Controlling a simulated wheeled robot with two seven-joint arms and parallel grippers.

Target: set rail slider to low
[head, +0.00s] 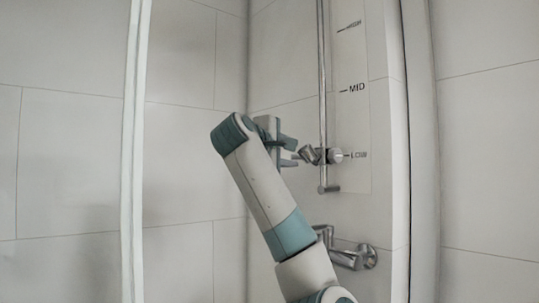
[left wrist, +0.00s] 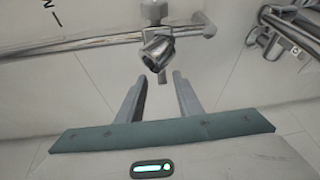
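The chrome rail (head: 322,70) stands upright on the tiled wall beside a strip marked HIGH, MID (head: 357,88) and LOW (head: 357,155). The rail slider (head: 311,155) sits near the rail's lower end, level with the LOW mark, with its round knob (head: 336,156) on the right. My left gripper (head: 296,152) is just left of the slider. In the left wrist view, my left gripper (left wrist: 159,78) has its fingers apart, with nothing between them. The slider's chrome holder (left wrist: 157,48) is just beyond the fingertips. My right gripper is not in view.
A chrome mixer tap (head: 352,257) sticks out of the wall below the rail; it also shows at the right of the left wrist view (left wrist: 275,38). Upright pale frame edges (head: 134,150) stand on both sides of the tiled recess.

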